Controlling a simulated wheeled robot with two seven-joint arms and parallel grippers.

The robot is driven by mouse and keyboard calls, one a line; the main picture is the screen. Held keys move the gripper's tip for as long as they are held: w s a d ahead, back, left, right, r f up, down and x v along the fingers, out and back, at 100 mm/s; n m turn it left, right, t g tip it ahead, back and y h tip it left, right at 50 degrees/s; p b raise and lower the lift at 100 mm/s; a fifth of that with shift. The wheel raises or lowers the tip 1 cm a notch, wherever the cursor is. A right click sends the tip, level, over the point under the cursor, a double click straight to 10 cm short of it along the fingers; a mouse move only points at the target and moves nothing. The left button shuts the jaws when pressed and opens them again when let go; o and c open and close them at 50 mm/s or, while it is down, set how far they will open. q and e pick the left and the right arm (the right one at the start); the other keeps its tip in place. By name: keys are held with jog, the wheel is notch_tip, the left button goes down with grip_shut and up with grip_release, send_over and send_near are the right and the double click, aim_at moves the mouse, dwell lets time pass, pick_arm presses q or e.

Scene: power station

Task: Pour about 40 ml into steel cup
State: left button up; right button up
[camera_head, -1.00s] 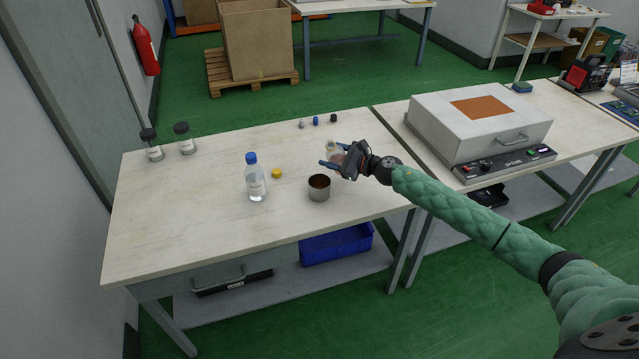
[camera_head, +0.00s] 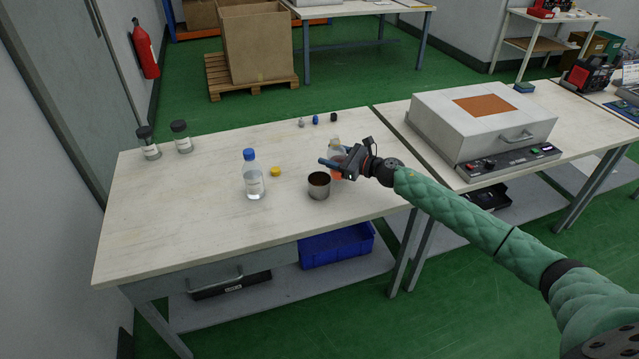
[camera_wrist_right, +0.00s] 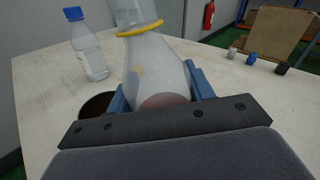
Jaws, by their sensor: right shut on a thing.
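The steel cup (camera_head: 319,188) stands upright on the light bench, with a dark interior; its liquid level is unclear. Part of it shows in the right wrist view (camera_wrist_right: 96,106). My right gripper (camera_head: 336,165) is shut on a clear bottle (camera_head: 335,144) just right of and behind the cup. The bottle has a yellow neck ring and reddish liquid low inside, and shows large in the wrist view (camera_wrist_right: 155,65). It looks near upright in the head view, beside the cup rather than over it. My left gripper is not in view.
A blue-capped clear bottle (camera_head: 253,180) and a yellow cap (camera_head: 276,171) are left of the cup. Two dark-lidded jars (camera_head: 182,139) stand at the back left. A grey heater box (camera_head: 485,125) is right. The bench's front left is clear.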

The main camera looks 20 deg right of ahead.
aim_at(341, 146)
jog(key=shift+f, duration=0.1)
jog(key=shift+m+y, duration=0.3)
jog(key=shift+m, duration=0.4)
notch_tip(341, 146, up, 4)
jog(key=shift+r+p, duration=0.1)
jog(key=shift+p, duration=0.95)
jog(key=shift+r, duration=0.25)
jog(key=shift+r+m+p, duration=0.4)
jog(key=shift+r, duration=0.1)
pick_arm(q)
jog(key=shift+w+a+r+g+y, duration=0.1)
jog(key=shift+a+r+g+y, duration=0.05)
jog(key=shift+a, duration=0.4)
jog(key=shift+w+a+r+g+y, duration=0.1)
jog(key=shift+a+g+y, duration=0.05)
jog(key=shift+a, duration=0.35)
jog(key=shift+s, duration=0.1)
